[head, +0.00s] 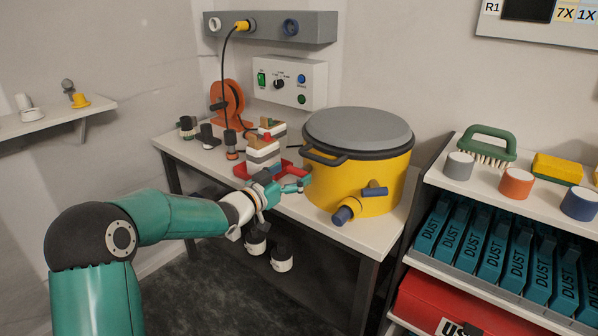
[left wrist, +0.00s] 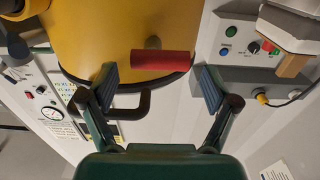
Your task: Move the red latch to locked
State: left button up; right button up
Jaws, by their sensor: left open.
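The red latch handle (left wrist: 163,60) shows in the left wrist view as a short red bar in front of the yellow drum (left wrist: 140,28). My left gripper (left wrist: 157,80) is open, with one finger on each side of the bar in the picture. The bar lies slightly beyond the fingertips, and I see no clear contact. In the head view my left gripper (head: 300,184) is at the left side of the yellow drum (head: 375,182), over the bench; the latch is hard to make out there. My right gripper is not in view.
The drum has a grey lid (head: 358,127), a black handle (head: 325,157) and a blue-ended outlet (head: 345,213). Left of it on the bench stand white blocks (head: 263,153) and an orange reel (head: 228,102). A shelf with a green brush (head: 488,143) is at right.

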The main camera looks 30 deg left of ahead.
aim_at(296, 171)
pick_arm(q)
jog(key=shift+w+d, duration=0.15)
jog(key=shift+w, duration=1.35)
